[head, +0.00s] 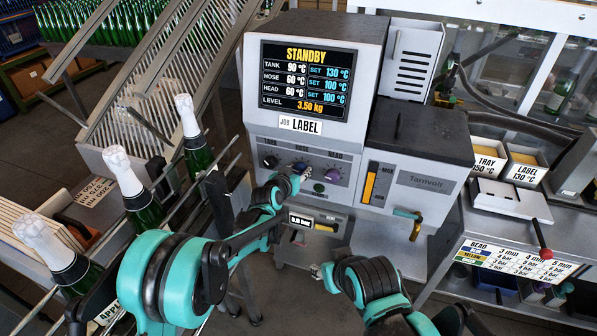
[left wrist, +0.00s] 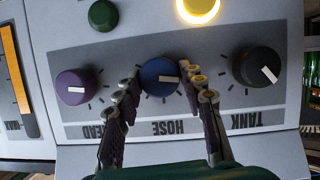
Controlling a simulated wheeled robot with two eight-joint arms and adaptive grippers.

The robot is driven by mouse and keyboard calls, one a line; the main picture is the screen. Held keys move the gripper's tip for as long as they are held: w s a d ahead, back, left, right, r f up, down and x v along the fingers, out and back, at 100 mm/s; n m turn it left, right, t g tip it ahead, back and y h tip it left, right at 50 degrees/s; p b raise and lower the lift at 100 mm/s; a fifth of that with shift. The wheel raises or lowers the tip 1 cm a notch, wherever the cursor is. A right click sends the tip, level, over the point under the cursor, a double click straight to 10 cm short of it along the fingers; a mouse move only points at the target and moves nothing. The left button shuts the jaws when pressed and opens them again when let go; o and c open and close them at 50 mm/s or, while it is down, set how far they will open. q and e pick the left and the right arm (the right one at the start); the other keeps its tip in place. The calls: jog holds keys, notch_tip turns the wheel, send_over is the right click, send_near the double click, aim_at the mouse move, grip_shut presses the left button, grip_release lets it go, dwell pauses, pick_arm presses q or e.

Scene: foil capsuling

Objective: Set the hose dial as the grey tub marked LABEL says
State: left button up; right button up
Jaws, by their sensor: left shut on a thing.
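The blue hose dial (left wrist: 158,74) sits between the purple head dial (left wrist: 76,87) and the black tank dial (left wrist: 257,67). In the left wrist view the panel is upside down, and the hose dial's white mark points right. My left gripper (left wrist: 160,88) is shut on the hose dial, one finger on each side. The head view shows my left gripper (head: 298,178) at the panel. The grey tub marked LABEL (head: 527,172) stands at the right and reads 130 °C. The screen (head: 304,80) shows HOSE 60 °C, SET 100 °C. My right gripper (head: 318,272) is low, below the panel; its opening is unclear.
A tub marked TRAY (head: 487,161), reading 150 °C, stands beside the LABEL tub. A job plate (head: 301,125) under the screen reads LABEL. A lit yellow button (left wrist: 198,8) is near the dials. Green bottles with white foil tops (head: 130,180) stand at the left.

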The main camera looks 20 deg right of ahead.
pick_arm(q)
jog(key=m, duration=0.1)
jog(key=m+t+y, duration=0.1)
jog(key=shift+s+d+m+y, duration=0.1)
jog(key=shift+d+m+y, duration=0.05)
jog(key=shift+m+y, duration=0.15)
jog(key=shift+f+m+t+y+b, duration=0.1)
jog(key=shift+m+t+y+b, duration=0.5)
jog(key=shift+m, duration=0.7)
jog(key=o, duration=1.2)
jog(key=shift+c, duration=0.2)
jog(key=shift+s, duration=0.15)
